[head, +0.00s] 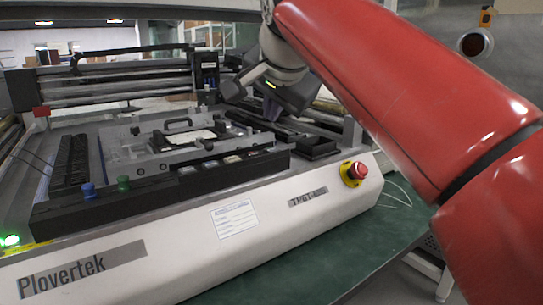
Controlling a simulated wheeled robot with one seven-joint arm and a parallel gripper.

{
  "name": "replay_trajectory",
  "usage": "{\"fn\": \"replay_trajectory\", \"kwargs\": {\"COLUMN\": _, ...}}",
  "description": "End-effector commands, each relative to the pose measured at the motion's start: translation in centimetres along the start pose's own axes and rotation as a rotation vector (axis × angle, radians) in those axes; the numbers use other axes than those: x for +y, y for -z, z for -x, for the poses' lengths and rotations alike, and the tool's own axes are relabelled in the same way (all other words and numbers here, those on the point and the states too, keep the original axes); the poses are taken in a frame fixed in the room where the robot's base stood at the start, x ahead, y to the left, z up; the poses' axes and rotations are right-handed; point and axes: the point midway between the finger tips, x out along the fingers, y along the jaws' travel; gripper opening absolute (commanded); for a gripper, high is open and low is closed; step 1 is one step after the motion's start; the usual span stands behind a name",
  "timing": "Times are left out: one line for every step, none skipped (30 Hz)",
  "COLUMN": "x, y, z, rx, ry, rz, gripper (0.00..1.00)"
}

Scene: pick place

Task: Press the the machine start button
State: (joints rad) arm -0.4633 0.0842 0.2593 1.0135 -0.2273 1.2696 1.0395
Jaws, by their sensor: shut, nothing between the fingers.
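The machine (250,235) is a white bench unit with a black front strip (75,217). A green round button (123,183) and a blue one (88,190) stand up at the left of the strip. Several small buttons (232,160) sit further right on it, with labels too small to read. A red mushroom button on a yellow base (354,173) is on the right front. I cannot tell from markings which one is the start button. My gripper (271,113) is shut and empty above the machine's right rear, apart from these buttons; its fingertips are partly hidden.
A clear fixture plate with black handles (178,123) lies mid-machine, behind the strip. A black open tray (318,147) sits right of it. A gantry with a dark head (206,70) spans the back. A green light (10,240) glows at the left front.

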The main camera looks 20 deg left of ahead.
Motion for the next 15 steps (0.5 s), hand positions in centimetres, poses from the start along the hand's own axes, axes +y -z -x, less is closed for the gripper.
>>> {"fn": "replay_trajectory", "kwargs": {"x": 0.8, "y": -0.8, "z": -1.2, "rx": -0.001, "ry": -0.001, "rz": 0.001, "gripper": 0.0}}
{"fn": "replay_trajectory", "kwargs": {"x": 0.9, "y": -1.0, "z": -1.4, "rx": -0.001, "ry": -0.001, "rz": 0.001, "gripper": 0.0}}
{"fn": "replay_trajectory", "kwargs": {"x": 1.1, "y": -1.1, "z": -1.6, "rx": -0.002, "ry": -0.001, "rz": 0.001, "gripper": 0.0}}
{"fn": "replay_trajectory", "kwargs": {"x": 1.2, "y": -1.3, "z": -1.8, "rx": -0.002, "ry": -0.001, "rz": 0.001, "gripper": 0.0}}
{"fn": "replay_trajectory", "kwargs": {"x": 1.4, "y": -1.4, "z": -2.0, "rx": -0.001, "ry": -0.001, "rz": 0.002, "gripper": 0.0}}
{"fn": "replay_trajectory", "kwargs": {"x": 1.5, "y": -1.6, "z": -2.1, "rx": -0.001, "ry": -0.001, "rz": 0.002, "gripper": 0.0}}
{"fn": "replay_trajectory", "kwargs": {"x": 1.6, "y": -1.6, "z": -2.3, "rx": -0.001, "ry": -0.001, "rz": 0.002, "gripper": 0.0}}
{"fn": "replay_trajectory", "kwargs": {"x": 1.6, "y": -1.7, "z": -2.4, "rx": -0.001, "ry": -0.001, "rz": 0.002, "gripper": 0.0}}
{"fn": "replay_trajectory", "kwargs": {"x": 1.7, "y": -1.8, "z": -2.5, "rx": -0.001, "ry": -0.001, "rz": 0.002, "gripper": 0.0}}
{"fn": "replay_trajectory", "kwargs": {"x": 1.7, "y": -1.8, "z": -2.5, "rx": -0.001, "ry": 0.0, "rz": 0.002, "gripper": 0.0}}
{"fn": "replay_trajectory", "kwargs": {"x": 1.8, "y": -1.9, "z": -2.5, "rx": -0.001, "ry": 0.0, "rz": 0.002, "gripper": 0.0}}
{"fn": "replay_trajectory", "kwargs": {"x": 1.8, "y": -1.9, "z": -2.6, "rx": -0.001, "ry": 0.0, "rz": 0.002, "gripper": 0.0}}
{"fn": "replay_trajectory", "kwargs": {"x": 1.8, "y": -1.9, "z": -2.6, "rx": -0.001, "ry": 0.0, "rz": 0.002, "gripper": 0.0}}
{"fn": "replay_trajectory", "kwargs": {"x": 1.8, "y": -1.9, "z": -2.6, "rx": -0.001, "ry": 0.0, "rz": 0.002, "gripper": 0.0}}
{"fn": "replay_trajectory", "kwargs": {"x": 1.8, "y": -1.9, "z": -2.6, "rx": -0.001, "ry": 0.0, "rz": 0.002, "gripper": 0.0}}
